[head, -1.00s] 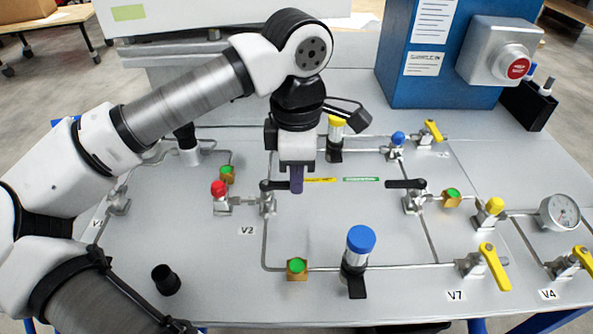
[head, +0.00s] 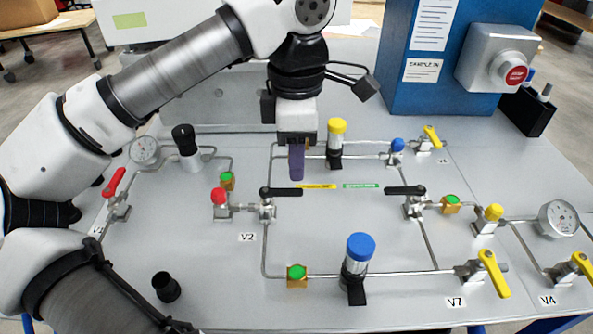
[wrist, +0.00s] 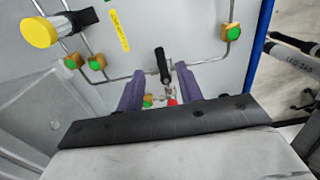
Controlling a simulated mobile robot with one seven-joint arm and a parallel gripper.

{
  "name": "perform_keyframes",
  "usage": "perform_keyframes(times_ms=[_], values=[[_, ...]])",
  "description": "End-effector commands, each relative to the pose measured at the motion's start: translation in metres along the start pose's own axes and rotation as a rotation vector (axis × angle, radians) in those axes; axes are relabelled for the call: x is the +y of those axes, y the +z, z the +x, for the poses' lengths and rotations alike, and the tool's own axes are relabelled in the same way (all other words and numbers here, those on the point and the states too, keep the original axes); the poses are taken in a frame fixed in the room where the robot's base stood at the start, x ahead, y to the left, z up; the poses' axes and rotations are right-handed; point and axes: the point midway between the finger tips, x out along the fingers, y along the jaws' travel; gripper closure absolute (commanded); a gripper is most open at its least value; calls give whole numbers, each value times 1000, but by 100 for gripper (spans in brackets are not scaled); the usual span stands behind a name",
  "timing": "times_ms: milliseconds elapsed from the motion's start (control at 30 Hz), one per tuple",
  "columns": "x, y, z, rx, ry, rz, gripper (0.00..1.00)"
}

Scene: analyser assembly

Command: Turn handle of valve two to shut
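Valve two (head: 267,208) is a small metal valve left of centre on the panel, just right of the "V2" label (head: 247,237). Its black lever handle (head: 283,191) points right, across the pipe that runs front to back through the valve. The handle also shows in the wrist view (wrist: 162,62), between and just beyond the purple fingertips. My gripper (head: 297,176) points down above the handle and looks clear of it. Its two fingers (wrist: 158,74) stand apart in the wrist view with nothing clamped between them.
A red-capped part (head: 219,196) sits left of the valve. A yellow-capped cylinder (head: 337,140) stands behind right, and a blue-capped one (head: 358,255) in front right. Another black lever (head: 405,190) lies to the right. The panel between the two levers is open.

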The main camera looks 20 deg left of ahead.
Motion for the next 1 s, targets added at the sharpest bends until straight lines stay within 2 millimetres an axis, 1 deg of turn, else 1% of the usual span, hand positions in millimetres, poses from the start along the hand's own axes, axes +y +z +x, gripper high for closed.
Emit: perform_keyframes(times_ms=[33,200,300,400,567,1000], values=[[1,0,-14,1,3,-1,64],[1,1,-50,0,2,0,64],[0,0,-66,1,2,0,64],[0,0,-75,0,0,0,64],[0,0,-81,1,0,1,64],[0,0,-81,0,0,1,64]])
